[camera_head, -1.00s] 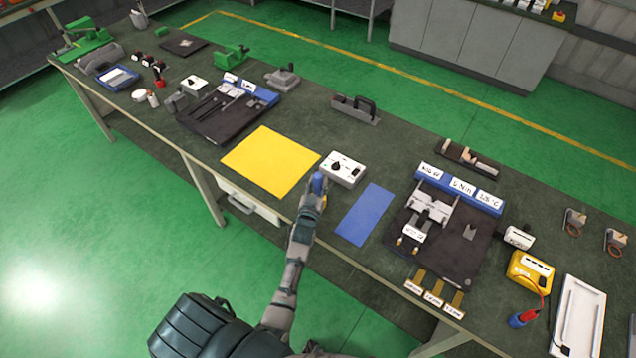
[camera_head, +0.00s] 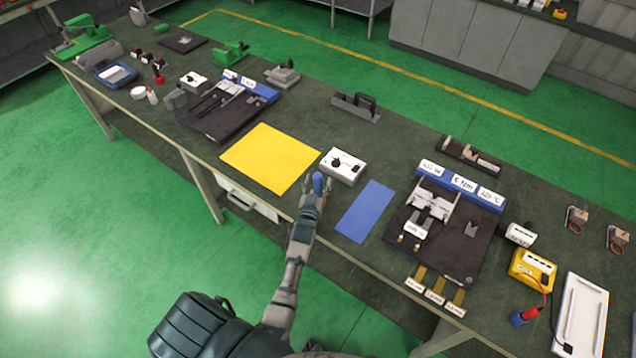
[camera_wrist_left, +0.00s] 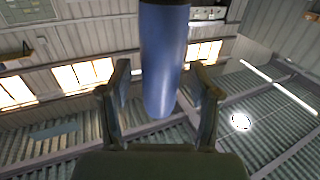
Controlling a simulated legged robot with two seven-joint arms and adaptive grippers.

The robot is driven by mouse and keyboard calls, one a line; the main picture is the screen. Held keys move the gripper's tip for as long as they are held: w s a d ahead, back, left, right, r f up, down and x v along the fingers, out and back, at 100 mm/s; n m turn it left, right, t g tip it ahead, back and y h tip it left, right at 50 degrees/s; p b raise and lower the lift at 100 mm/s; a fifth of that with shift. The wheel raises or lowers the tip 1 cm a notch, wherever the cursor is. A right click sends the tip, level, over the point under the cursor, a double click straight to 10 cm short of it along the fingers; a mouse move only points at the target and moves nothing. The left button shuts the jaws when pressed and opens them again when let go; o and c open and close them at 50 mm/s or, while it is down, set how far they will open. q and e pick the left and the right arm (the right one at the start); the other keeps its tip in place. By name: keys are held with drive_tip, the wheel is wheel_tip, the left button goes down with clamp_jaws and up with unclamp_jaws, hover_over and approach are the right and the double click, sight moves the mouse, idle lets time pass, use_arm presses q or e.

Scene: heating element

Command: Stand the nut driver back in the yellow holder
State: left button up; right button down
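The nut driver shows as a blue handle (camera_head: 318,183) near the table's front edge, between the yellow mat and the blue mat. In the left wrist view the handle (camera_wrist_left: 164,60) stands between the two fingers, with a thin gap visible beside it; that picture seems upside down, so the handle looks upright. My left gripper (camera_head: 318,187) is around the handle with its fingers spread. The driver's lower part and the yellow holder are hidden from view here. I cannot tell how the driver is seated. My right gripper is not in view.
A white box with a knob (camera_head: 344,165) stands just behind the handle. The yellow mat (camera_head: 270,158) lies left and the blue mat (camera_head: 364,211) right, both bare. A dark fixture (camera_head: 448,240) and a yellow box (camera_head: 531,268) stand farther right.

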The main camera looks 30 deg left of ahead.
use_arm(q)
drive_tip(key=shift+s+f, duration=0.15)
drive_tip(key=shift+s, duration=0.05)
drive_tip(key=v, duration=1.1)
drive_tip(key=shift+s+d, duration=0.2)
drive_tip(key=shift+s, duration=0.05)
